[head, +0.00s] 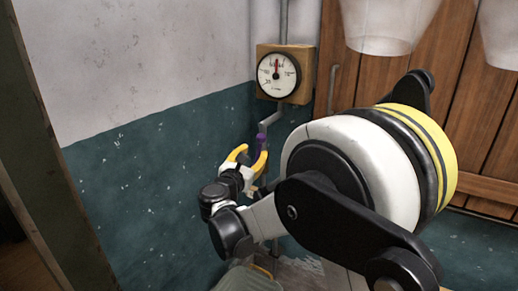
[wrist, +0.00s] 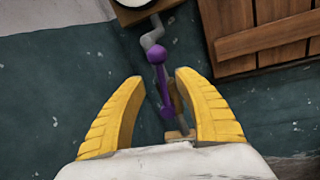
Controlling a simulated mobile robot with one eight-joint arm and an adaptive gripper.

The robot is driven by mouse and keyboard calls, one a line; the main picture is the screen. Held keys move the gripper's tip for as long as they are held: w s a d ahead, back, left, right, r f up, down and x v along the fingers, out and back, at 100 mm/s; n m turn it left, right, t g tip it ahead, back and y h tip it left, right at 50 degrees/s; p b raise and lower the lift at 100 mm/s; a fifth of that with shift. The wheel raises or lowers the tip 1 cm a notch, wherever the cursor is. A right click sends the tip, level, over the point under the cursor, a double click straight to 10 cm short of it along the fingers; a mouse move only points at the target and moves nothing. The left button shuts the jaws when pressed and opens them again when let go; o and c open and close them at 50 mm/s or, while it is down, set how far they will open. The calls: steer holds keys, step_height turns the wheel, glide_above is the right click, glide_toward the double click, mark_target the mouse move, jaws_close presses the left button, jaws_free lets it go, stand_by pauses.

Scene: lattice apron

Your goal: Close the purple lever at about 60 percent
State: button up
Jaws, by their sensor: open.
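The purple lever (wrist: 156,54) hangs below a grey pipe in the wrist view, with a ball at its top and a thin arm running down. In the head view a small part of the purple lever (head: 261,140) shows under the gauge, just behind my fingertips. My gripper (wrist: 160,77) is open, with one yellow finger on each side of the lever's arm. Gaps show between the lever and the fingers, though depth is hard to judge. My gripper (head: 253,154) also shows in the head view, at the wall side.
A round gauge (head: 278,75) on a wooden box sits on the wall above the lever, its red needle pointing about straight up. A wooden door (head: 430,110) with a handle stands to the right. Pale lampshade-like shapes (head: 388,22) hang at the top. The teal wall at left is clear.

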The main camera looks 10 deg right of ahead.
mark_target(259, 146)
steer(key=b+x, duration=0.1)
steer(key=x, duration=0.5)
steer(key=shift+w+d, duration=0.1)
steer(key=shift+w, duration=0.1)
jaws_close()
